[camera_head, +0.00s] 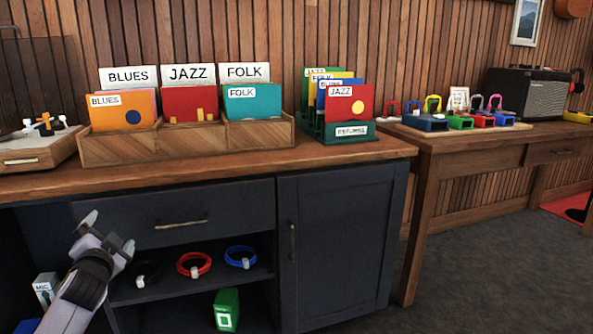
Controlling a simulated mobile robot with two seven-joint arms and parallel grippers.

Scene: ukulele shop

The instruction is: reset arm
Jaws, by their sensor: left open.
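My left gripper (108,232) is in the lower left of the head view, in front of the dark cabinet (335,250). It sits below the wooden countertop and to the left of the drawer handle. Its two fingers are apart and nothing shows between them. My left arm comes up from the bottom left edge. My right gripper is not in view.
A wooden record bin (185,145) and a green returns rack (337,128) stand on the countertop (220,165). Coiled cables, one red (194,265) and one blue (240,257), lie on the open shelf. A second table (480,148) stands right; the floor before it is clear.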

